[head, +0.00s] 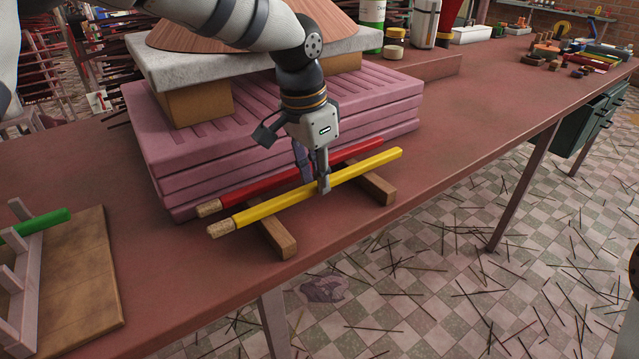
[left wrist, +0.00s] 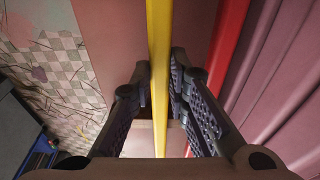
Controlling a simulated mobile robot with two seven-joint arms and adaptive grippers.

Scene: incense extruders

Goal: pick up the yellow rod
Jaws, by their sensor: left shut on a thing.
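The yellow rod (head: 275,206) lies across two short wooden blocks, one block (head: 277,238) near its left end and the other (head: 374,185) near its right. Its left end is pale and bare. My left gripper (head: 323,184) is shut on the yellow rod near its middle from above. In the left wrist view the yellow rod (left wrist: 159,60) runs between the two dark fingers. My right gripper is not in view.
A red rod (head: 260,187) lies just behind, beside stacked pink slabs (head: 160,165). A green rod (head: 40,226) rests on a pale rack on a wooden board (head: 85,275) at left.

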